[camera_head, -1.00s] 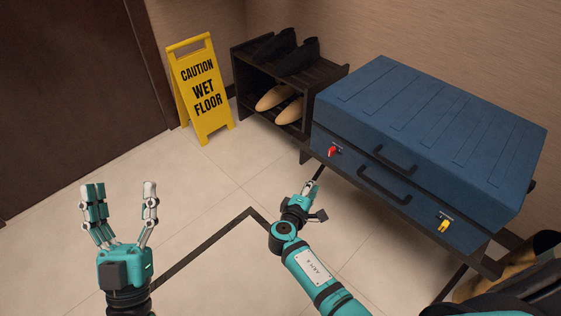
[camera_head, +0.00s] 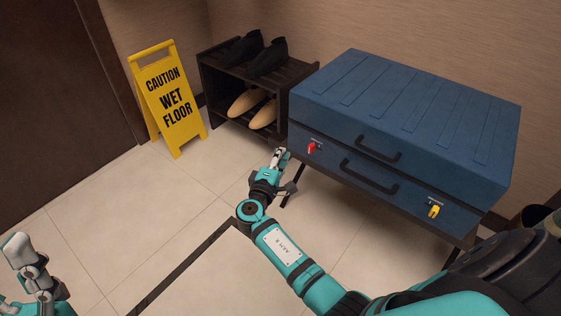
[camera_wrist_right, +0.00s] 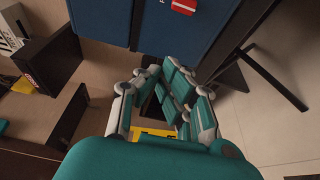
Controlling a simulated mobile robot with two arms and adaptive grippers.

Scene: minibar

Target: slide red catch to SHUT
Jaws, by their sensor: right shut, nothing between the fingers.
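The red catch (camera_head: 311,147) sits on the front of the blue suitcase (camera_head: 405,125), left of its dark handle. I cannot read its label or tell its setting. In the right wrist view the red catch (camera_wrist_right: 183,6) shows at the top edge on the blue front. My right gripper (camera_head: 279,154) is shut and empty, just left of the catch and apart from it. In the wrist view its closed fingers (camera_wrist_right: 172,82) point toward the suitcase side. My left gripper (camera_head: 22,250) is partly cut off at the lower left; its opening is unclear.
A yellow catch (camera_head: 433,211) is on the suitcase front at right. The suitcase rests on a dark rack. A dark shoe shelf (camera_head: 228,88) with shoes stands close left of it. A yellow wet-floor sign (camera_head: 168,98) stands farther left. Open tiled floor lies in front.

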